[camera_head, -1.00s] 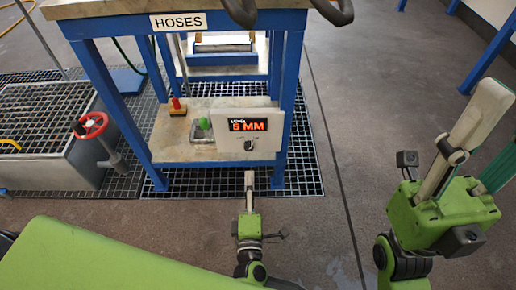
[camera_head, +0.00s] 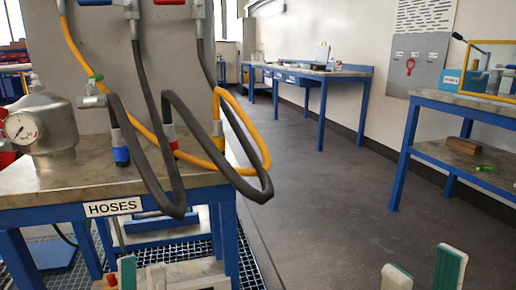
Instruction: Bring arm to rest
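My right gripper (camera_head: 424,272) shows at the bottom right edge. Its two whitish fingers with teal pads stand apart and nothing is between them. My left gripper (camera_head: 141,275) shows only by its fingertips at the bottom left, in front of the hose table (camera_head: 60,190). A teal pad is bared on one finger and a pale second finger seems to stand apart from it. The rest of both arms is below the picture.
Grey hoses (camera_head: 165,180) and a yellow hose (camera_head: 262,150) hang past the table's edge. A steel vessel with a gauge (camera_head: 42,135) stands on it. A blue-framed bench (camera_head: 470,105) is at right. The dark floor (camera_head: 320,200) between is clear.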

